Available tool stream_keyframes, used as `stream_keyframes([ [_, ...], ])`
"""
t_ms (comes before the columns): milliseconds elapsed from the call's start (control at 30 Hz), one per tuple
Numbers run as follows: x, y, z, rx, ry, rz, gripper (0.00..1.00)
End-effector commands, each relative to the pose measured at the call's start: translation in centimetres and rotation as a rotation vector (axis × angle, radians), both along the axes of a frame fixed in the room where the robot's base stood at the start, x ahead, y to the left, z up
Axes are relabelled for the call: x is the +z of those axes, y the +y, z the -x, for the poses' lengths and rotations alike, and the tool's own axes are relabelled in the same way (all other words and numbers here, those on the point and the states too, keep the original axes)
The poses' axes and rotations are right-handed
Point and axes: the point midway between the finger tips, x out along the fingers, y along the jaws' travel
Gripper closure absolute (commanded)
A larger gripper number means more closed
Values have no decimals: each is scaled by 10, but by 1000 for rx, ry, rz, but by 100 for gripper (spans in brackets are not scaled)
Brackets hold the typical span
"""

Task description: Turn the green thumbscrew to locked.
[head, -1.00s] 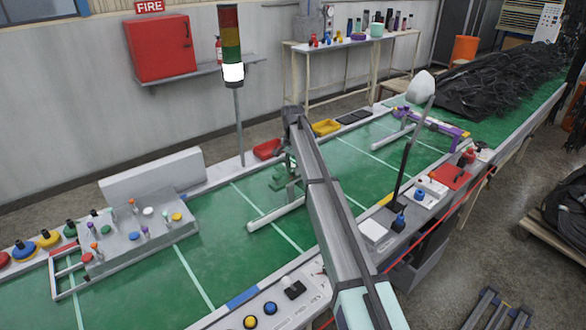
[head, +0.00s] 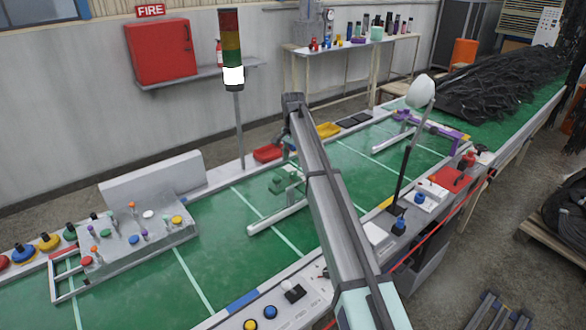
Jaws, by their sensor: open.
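A small green fixture (head: 284,183) stands on the belt just left of my arm, beside a white bar (head: 277,216). The fixture is partly hidden by the arm, and I cannot make out a thumbscrew or its setting on it. A grey block (head: 140,238) at the left carries several small coloured knobs, among them a dark green one (head: 102,233); it is too small to tell its turn. My arm reaches up from the bottom, and its far end bends down behind the fixture's upper right. My gripper's fingers are hidden behind the arm, so no hold shows.
A signal tower (head: 232,75) stands behind the belt, left of my arm. A red tray (head: 267,153) and a yellow tray (head: 328,129) sit at the far edge. A white-headed lamp (head: 421,92) and a purple fixture (head: 425,130) are at the right.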

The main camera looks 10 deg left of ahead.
Motion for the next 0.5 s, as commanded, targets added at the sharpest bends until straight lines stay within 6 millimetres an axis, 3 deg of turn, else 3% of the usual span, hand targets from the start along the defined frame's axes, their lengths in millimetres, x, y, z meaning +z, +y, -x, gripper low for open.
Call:
stream_keyframes([
  [233, 44, 0, -1, 0, -1, 0, 41],
  [500, 62, 0, 0, 0, 0, 0, 41],
])
